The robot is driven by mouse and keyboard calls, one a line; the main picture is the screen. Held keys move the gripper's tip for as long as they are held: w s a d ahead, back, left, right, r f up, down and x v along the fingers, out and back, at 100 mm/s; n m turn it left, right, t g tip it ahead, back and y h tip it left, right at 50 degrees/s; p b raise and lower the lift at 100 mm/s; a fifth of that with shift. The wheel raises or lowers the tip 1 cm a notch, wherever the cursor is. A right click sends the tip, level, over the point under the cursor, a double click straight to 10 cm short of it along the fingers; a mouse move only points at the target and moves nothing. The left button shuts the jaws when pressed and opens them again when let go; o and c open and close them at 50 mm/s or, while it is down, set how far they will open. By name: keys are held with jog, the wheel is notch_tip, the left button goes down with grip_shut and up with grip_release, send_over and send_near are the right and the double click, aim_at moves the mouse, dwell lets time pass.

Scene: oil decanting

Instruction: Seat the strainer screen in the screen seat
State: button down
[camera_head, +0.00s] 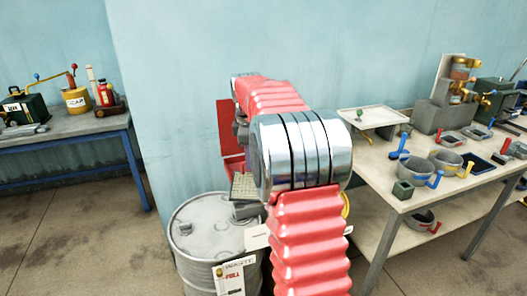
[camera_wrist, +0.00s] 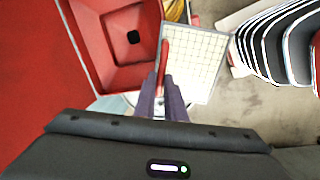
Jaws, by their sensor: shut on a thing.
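The strainer screen (camera_wrist: 195,62) is a pale square grid with a grey frame and a red tab on its left edge. My gripper (camera_wrist: 162,88) is shut on the screen by this tab. A red square basin (camera_wrist: 102,62) with a dark square hole in its floor lies just left of the screen; it looks like the screen seat. The screen is beside the basin and overlaps its right rim in the wrist view; I cannot tell whether they touch. In the head view the screen (camera_head: 244,187) shows above the drum, partly hidden by my arm.
A grey drum (camera_head: 200,245) with a waste label stands below the basin. A red upright panel (camera_head: 228,125) rises behind it. At right, a table (camera_head: 385,165) holds pots, tools and a tray. At left, a blue-framed bench (camera_head: 75,133) holds cans and tools.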

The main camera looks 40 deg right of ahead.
jog(key=a+f+m, duration=0.3)
jog(key=a, duration=0.6)
jog(key=a+f+m+g, duration=0.1)
jog(key=a+f+m, duration=0.2)
jog(key=a, duration=0.5)
jog(key=a+f+m+h, duration=0.1)
jog(key=a+f+m, duration=0.3)
jog(key=a, duration=0.5)
jog(key=shift+a, duration=0.3)
jog(key=shift+w, duration=0.1)
